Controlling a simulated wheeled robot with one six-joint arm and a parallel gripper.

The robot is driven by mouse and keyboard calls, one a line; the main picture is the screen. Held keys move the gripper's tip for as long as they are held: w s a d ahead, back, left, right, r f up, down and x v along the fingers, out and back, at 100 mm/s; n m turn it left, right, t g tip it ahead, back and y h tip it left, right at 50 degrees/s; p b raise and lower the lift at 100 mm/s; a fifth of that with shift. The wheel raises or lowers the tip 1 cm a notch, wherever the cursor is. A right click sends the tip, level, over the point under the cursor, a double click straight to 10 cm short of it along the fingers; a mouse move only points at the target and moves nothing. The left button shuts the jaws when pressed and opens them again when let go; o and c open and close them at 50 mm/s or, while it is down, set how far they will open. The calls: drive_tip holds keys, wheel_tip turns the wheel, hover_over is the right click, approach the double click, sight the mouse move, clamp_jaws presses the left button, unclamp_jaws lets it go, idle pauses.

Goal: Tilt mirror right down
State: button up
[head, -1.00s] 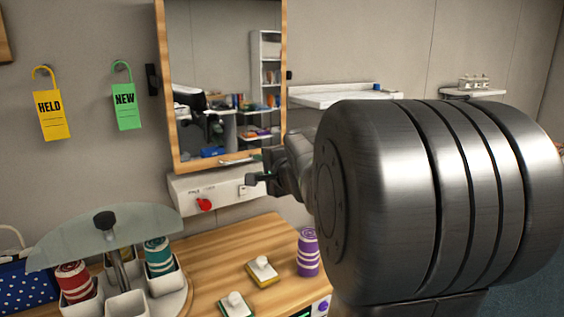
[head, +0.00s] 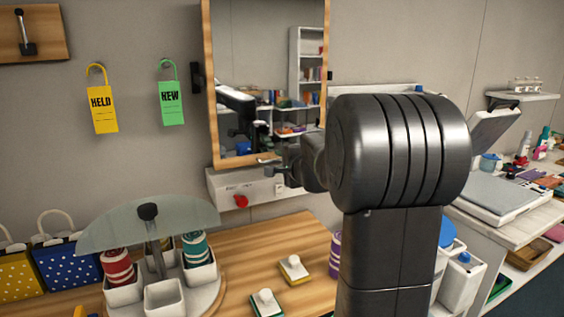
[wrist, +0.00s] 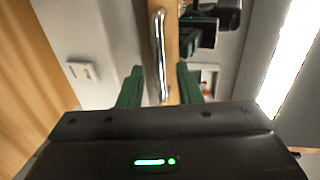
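The mirror (head: 262,75) hangs on the wall in a wooden frame (head: 212,90), in the middle of the head view. My gripper (head: 268,168) is at the frame's bottom edge, partly hidden by my own arm. In the wrist view the two green fingers of my gripper (wrist: 158,84) stand apart. A chrome bar handle (wrist: 158,50) on the wooden frame lies between them in the picture, with space on both sides. I cannot tell whether the fingertips reach around it. Part of the mirror glass shows to the right of the handle.
A white wall box with a red knob (head: 241,201) sits below the mirror. A rotating stand with a glass top (head: 150,228) and cups is at lower left. Two white-knobbed blocks (head: 294,268) lie on the wooden counter (head: 245,262). A cluttered bench (head: 500,205) stands right.

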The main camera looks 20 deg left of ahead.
sight(273, 158)
drive_tip(key=shift+c, duration=0.4)
clamp_jaws()
drive_tip(key=shift+w+a+f+b, duration=0.6)
drive_tip(key=shift+w+a+b, duration=0.15)
drive_tip(key=shift+a+b, duration=0.2)
drive_tip(key=w+a+b, duration=0.1)
drive_tip(key=b, duration=0.3)
drive_tip(key=shift+w+a+f+t+y, duration=0.2)
drive_tip(key=shift+t+y, duration=0.1)
drive_tip(key=shift+y, duration=0.1)
drive_tip(key=shift+w+a+r+b, duration=0.1)
drive_tip(key=shift+w+a+b, duration=0.1)
drive_tip(key=shift+a+b, duration=0.2)
drive_tip(key=shift+w+a+r, duration=0.2)
drive_tip(key=shift+w+a, duration=0.1)
drive_tip(key=shift+w+a+p, duration=0.15)
drive_tip(key=shift+a+p, duration=0.05)
drive_tip(key=shift+p, duration=0.1)
drive_tip(key=shift+f, duration=0.1)
